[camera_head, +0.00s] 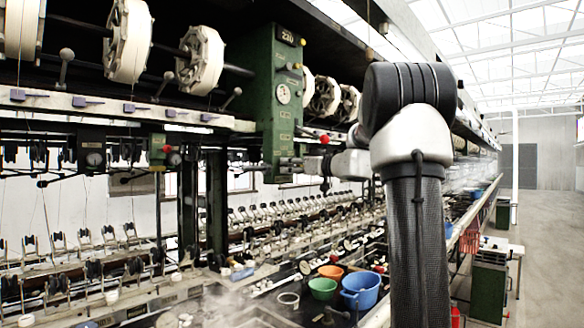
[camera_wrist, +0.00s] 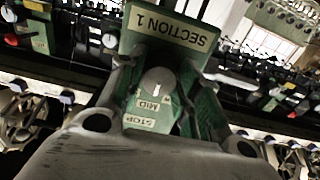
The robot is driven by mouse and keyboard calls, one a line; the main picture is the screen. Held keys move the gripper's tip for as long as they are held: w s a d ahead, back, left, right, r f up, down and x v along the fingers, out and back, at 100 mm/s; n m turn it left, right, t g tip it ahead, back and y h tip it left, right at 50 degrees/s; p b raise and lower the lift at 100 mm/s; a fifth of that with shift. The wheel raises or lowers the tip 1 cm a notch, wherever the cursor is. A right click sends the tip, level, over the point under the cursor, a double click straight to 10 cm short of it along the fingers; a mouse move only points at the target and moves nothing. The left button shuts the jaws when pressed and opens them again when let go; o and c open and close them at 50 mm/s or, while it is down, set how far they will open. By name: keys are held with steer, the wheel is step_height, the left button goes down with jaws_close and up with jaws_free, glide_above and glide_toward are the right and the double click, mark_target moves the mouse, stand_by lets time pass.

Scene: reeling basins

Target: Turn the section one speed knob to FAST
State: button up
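The section one speed knob (camera_wrist: 157,82) shows in the wrist view as a grey round knob with a pale pointer mark, on a green panel. The labels MID and STOP appear upside down below it; I cannot see a FAST label. A SECTION 1 plate (camera_wrist: 168,30) stands above it, also upside down. My gripper (camera_wrist: 163,84) faces the panel with its fingers spread to either side of the knob, and a gap shows between them. I cannot tell whether the fingers touch the knob. In the head view my gripper (camera_head: 290,165) is at the foot of the green column (camera_head: 283,95), with the knob too small to make out.
Reeling wheels (camera_head: 201,60) and rods line the machine above. Rows of fittings and basins run below. A blue bucket (camera_head: 360,289), green bowl (camera_head: 322,288) and orange bowl (camera_head: 332,272) sit along the bench.

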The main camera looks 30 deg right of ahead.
steer(key=shift+c, duration=0.7)
steer(key=shift+a+r+m, duration=0.1)
steer(key=shift+r+m, duration=0.05)
steer(key=shift+m, duration=4.25)
steer(key=o, duration=1)
steer(key=shift+w, duration=0.15)
steer(key=shift+o, duration=0.2)
